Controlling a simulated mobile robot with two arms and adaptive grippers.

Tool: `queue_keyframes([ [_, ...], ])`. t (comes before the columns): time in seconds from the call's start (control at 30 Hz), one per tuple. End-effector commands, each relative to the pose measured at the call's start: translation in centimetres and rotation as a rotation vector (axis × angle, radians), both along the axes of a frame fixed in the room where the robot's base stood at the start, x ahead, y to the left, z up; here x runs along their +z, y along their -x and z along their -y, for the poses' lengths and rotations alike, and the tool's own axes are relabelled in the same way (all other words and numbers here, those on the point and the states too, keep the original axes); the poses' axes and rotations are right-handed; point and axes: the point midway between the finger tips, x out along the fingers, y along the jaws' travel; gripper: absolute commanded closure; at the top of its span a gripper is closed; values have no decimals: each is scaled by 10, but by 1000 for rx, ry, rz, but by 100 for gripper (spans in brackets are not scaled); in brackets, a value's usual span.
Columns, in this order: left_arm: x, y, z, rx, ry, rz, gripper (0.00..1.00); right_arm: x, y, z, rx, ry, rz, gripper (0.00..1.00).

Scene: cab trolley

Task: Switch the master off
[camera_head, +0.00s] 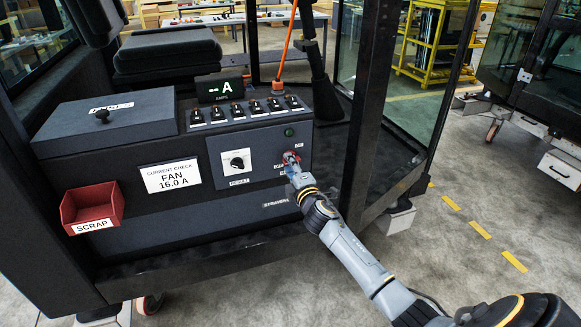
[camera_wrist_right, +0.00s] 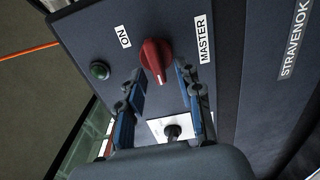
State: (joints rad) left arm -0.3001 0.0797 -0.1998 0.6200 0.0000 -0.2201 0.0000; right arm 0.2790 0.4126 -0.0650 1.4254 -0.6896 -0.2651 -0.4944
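The master switch is a red rotary knob (camera_wrist_right: 156,58) on a dark panel (camera_head: 262,156), between the ON label (camera_wrist_right: 124,36) and the MASTER label (camera_wrist_right: 205,40) in the right wrist view. A pale mark shows on the knob's lower part in that view. My right gripper (camera_wrist_right: 159,78) is open, its two blue-padded fingers apart with the tips close to the knob, one toward each side. Whether they touch it I cannot tell. In the head view my right gripper (camera_head: 292,166) partly covers the knob. My left gripper is not in view.
A green lamp (camera_head: 289,132) sits above the knob. A row of switches (camera_head: 247,109) lines the console top. A red SCRAP bin (camera_head: 92,206) hangs at left. A dark cab post (camera_head: 366,110) stands right of the panel.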

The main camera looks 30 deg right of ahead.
Motion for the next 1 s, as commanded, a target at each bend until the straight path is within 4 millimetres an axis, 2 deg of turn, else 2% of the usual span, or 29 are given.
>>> queue_keyframes([
  [0.17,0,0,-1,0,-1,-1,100,0,7,-2,1,0,0,65],
  [0.27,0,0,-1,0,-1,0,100,-1,21,-5,1,-1,-1,65],
  [0.5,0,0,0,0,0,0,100,-2,72,-18,1,-1,-3,65],
  [0.7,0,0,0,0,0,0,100,-1,104,-26,1,-1,-2,65],
  [0.83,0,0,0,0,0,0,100,0,114,-27,0,1,-1,65],
  [1.0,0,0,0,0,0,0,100,0,117,-28,-1,1,0,65],
])
